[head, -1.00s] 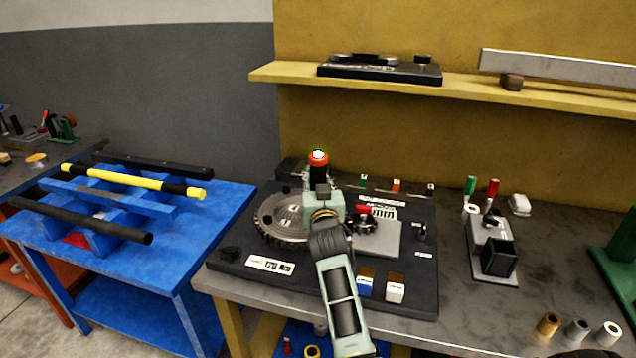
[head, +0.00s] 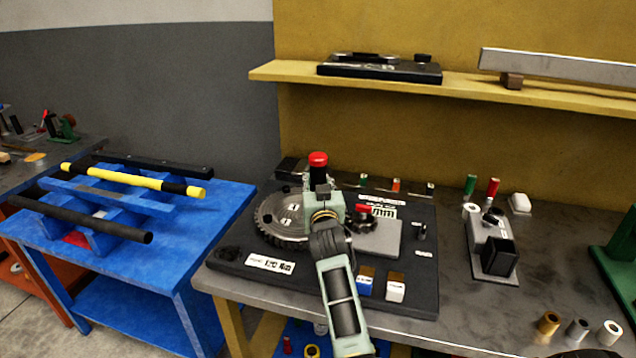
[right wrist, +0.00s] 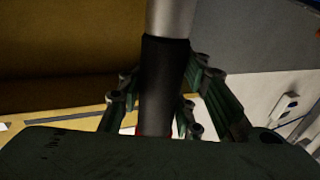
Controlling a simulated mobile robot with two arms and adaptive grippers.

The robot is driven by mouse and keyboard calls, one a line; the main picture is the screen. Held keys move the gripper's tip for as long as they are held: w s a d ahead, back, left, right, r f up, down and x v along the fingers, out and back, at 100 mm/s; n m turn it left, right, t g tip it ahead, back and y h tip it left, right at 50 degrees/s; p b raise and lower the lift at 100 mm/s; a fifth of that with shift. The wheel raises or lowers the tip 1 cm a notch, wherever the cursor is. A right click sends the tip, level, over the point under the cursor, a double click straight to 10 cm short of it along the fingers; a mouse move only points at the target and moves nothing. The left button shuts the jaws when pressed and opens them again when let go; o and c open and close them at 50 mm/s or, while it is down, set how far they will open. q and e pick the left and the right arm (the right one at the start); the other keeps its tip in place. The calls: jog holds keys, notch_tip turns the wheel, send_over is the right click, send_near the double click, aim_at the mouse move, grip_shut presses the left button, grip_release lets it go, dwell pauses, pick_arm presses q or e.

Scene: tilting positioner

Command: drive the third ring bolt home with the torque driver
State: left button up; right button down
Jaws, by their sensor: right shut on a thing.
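The torque driver (head: 318,160) stands upright with its red cap on top. My right gripper (head: 320,190) is shut on it; in the right wrist view its dark grip (right wrist: 165,85) lies between the finger linkages, with a grey metal section above. The large toothed ring (head: 283,222) lies on the dark fixture board, left of and partly behind my gripper. Dark round spots and pale labels show on its face. My arm and gripper hide the driver's tip and the bolt under it, so I cannot tell how they meet. My left gripper is not in view.
The dark board (head: 225,256) also holds a small gear on a grey plate (head: 382,240), and blue and white blocks (head: 395,288). A blue table (head: 215,222) with bars is at left.

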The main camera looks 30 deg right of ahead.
jog(key=shift+f, duration=0.3)
dwell(0.9)
